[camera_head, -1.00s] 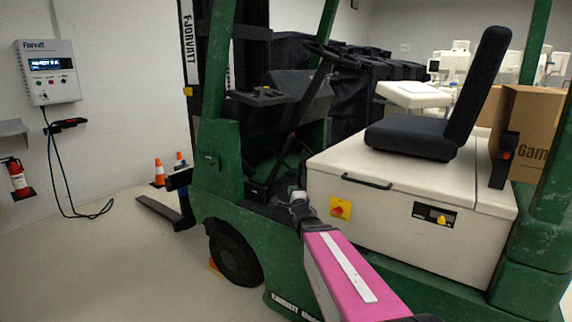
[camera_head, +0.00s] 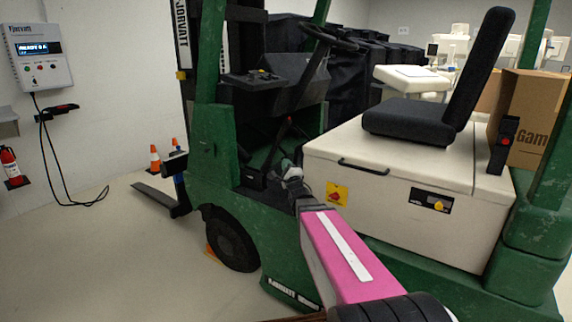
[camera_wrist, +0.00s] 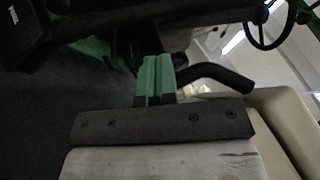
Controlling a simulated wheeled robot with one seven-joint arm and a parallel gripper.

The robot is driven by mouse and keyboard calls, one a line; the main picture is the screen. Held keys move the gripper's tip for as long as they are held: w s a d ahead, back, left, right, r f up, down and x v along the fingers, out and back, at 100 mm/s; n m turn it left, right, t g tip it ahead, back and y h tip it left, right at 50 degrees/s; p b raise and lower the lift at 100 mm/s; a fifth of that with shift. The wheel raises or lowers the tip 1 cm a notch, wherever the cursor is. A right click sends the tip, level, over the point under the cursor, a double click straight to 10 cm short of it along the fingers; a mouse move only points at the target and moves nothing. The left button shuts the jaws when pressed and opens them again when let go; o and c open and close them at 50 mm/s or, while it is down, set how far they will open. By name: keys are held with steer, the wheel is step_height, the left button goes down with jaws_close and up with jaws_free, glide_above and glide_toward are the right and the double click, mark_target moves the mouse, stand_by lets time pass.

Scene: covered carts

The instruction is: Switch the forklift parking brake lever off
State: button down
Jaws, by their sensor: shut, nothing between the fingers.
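A thin dark lever with a red tip (camera_head: 289,121) stands in the forklift's cab, below the steering wheel. It looks like the parking brake lever, and it leans a little to the right. My gripper (camera_head: 288,166) is in the cab opening, in front of and below the red tip. In the wrist view its green fingers (camera_wrist: 157,75) are together with nothing between them. A black curved bar (camera_wrist: 222,74) lies just right of the fingers. I cannot tell whether it is part of the lever or touches the fingers.
The green forklift (camera_head: 214,150) surrounds my reach with its front post, steering wheel (camera_head: 335,38) and white seat base (camera_head: 385,160). A black grab handle (camera_head: 363,167) is right of my gripper. Cones (camera_head: 155,158) and a wall charger (camera_head: 40,55) stand left.

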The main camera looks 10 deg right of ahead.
mark_target(277, 144)
steer(key=x, duration=0.8)
steer(key=shift+w, duration=0.2)
steer(key=shift+a+r, duration=0.1)
steer(key=shift+r, duration=0.05)
steer(key=shift+w+a+r+n+g, duration=0.5)
steer(key=shift+w+a+r+n, duration=0.15)
steer(key=shift+w+r, duration=0.1)
steer(key=w+a+r, duration=0.3)
steer(key=w+a, duration=0.3)
steer(key=shift+w+y, duration=0.2)
steer(key=shift+y, duration=0.1)
steer(key=shift+w+a+r, duration=0.1)
steer(key=shift+w+a, duration=0.1)
steer(key=shift+a, duration=0.1)
steer(key=v, duration=1.2)
steer(key=shift+d, duration=0.3)
steer(key=shift+s+r, duration=0.1)
steer(key=shift+s, duration=0.1)
